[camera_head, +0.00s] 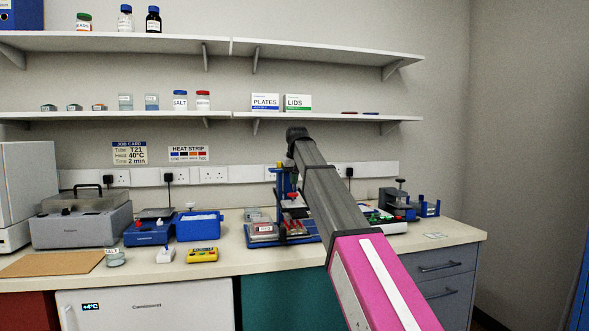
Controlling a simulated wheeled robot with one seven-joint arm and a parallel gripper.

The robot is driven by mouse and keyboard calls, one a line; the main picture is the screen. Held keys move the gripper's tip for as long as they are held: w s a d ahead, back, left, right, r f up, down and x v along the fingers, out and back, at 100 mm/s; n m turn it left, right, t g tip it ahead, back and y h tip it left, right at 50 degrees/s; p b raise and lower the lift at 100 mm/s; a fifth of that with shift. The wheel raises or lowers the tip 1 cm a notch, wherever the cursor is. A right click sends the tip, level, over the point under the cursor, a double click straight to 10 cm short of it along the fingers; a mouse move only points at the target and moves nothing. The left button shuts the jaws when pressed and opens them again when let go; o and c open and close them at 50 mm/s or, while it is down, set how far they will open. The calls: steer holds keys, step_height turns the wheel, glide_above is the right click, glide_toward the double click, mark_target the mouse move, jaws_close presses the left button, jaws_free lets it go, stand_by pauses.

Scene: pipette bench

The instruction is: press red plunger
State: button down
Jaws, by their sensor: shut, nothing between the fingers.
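A blue stand (280,184) rises from a blue base on the bench, right of centre. Small red parts (293,195) show beside its column, next to dark grey pieces. They are too small, and too close behind my arm, to tell which is the red plunger. My arm reaches up from the lower right and its grey link covers the right side of the stand. My gripper is not clearly seen; it seems hidden behind that link, so its contact with the plunger cannot be told.
Right is a dark grey device (397,200). Shelves hang above. The front right bench (455,233) is mostly clear.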

mark_target(294, 194)
steer(key=shift+f, duration=1.6)
steer(key=shift+f, duration=1.2)
steer(key=shift+r, duration=0.35)
steer(key=a+v, duration=0.1)
steer(key=v, duration=1.2)
steer(key=shift+w+d+r, duration=0.35)
